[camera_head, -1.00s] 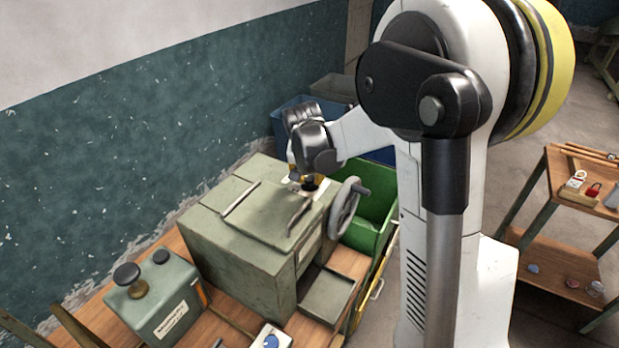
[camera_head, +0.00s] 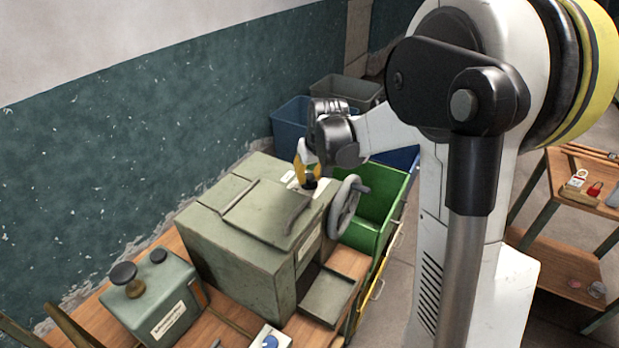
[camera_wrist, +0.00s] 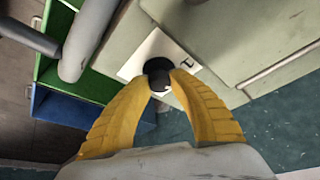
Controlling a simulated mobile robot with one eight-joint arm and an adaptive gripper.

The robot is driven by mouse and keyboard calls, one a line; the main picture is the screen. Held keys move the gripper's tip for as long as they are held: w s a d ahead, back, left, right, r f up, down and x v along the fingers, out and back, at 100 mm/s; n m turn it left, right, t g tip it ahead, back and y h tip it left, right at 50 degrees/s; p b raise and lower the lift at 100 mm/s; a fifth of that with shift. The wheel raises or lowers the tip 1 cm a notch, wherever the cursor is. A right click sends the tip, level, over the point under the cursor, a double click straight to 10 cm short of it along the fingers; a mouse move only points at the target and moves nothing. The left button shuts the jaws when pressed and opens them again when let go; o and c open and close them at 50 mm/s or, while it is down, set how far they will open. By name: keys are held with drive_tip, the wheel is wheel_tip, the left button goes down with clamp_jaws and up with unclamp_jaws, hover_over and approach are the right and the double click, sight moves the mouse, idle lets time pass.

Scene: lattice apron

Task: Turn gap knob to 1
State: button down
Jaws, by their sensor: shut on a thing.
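The gap knob (camera_head: 311,184) is a small black knob on the top of the green metal machine (camera_head: 240,280), near its far right corner. In the wrist view the knob (camera_wrist: 157,80) stands on a white plate (camera_wrist: 137,54) with a black disc (camera_wrist: 158,46) and a small dark mark beside it. My gripper (camera_head: 307,176) is shut on the knob, its yellow fingers (camera_wrist: 160,76) on either side of it. The fingers hide part of the knob, and I cannot read its setting.
A grey handwheel (camera_head: 343,210) is close to the knob on the machine's right side. A green bin (camera_head: 372,215) and blue bins (camera_head: 290,125) stand beyond. A smaller green box (camera_head: 150,305) with a black-topped knob sits at left on the wooden bench.

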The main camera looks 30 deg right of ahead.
drive_tip(key=shift+n+y, duration=0.6)
drive_tip(key=shift+n, duration=1)
drive_tip(key=c, duration=1.1)
unclamp_jaws()
drive_tip(key=shift+w, duration=0.1)
drive_tip(key=v, duration=1.2)
drive_tip(key=shift+d, duration=0.1)
